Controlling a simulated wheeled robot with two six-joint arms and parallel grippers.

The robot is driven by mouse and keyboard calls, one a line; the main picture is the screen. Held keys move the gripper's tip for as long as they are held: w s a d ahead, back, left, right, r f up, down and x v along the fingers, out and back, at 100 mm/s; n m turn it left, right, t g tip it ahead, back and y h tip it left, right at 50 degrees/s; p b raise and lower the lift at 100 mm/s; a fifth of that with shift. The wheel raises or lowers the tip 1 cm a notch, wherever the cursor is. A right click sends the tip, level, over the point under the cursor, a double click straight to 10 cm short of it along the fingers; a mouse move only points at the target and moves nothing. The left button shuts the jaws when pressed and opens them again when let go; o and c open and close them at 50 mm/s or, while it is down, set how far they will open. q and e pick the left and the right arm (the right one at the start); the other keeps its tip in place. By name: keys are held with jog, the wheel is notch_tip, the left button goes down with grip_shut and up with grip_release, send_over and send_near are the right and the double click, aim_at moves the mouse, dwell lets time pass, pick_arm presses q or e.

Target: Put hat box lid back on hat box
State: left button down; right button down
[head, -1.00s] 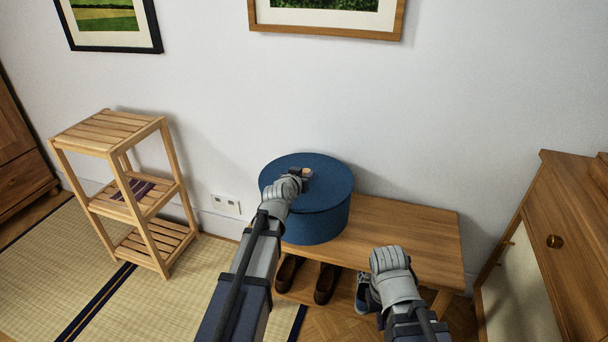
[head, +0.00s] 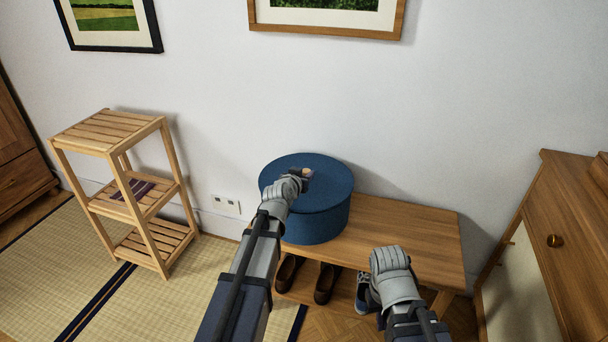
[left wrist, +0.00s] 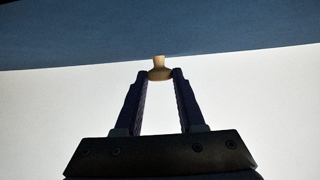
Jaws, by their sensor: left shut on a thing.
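The round blue hat box (head: 325,222) stands on the wooden bench. Its blue lid (head: 325,164) lies level on top of it, in line with the walls; I see no clear gap. The lid has a small pale wooden knob (head: 307,171). My left gripper (head: 304,176) reaches over the lid and is shut on the knob. The left wrist view shows the knob (left wrist: 159,63) between the fingertips of this gripper (left wrist: 160,76), against the blue lid (left wrist: 150,30). My right gripper (head: 389,260) is in front of the bench, apart from the box; its fingers are hidden.
The bench (head: 420,232) has free room right of the box. Shoes (head: 326,284) sit on its lower level. A slatted shelf (head: 105,135) stands at left, a wooden cabinet (head: 575,220) at right. The wall (head: 220,100) is close behind.

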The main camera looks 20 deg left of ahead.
pick_arm(q)
jog(key=shift+f+b, duration=0.4)
dwell(0.5)
jog(key=shift+c, duration=2.2)
grip_release()
jog(key=p+v, duration=0.2)
jog(key=v, duration=0.6)
jog(key=shift+p, duration=0.35)
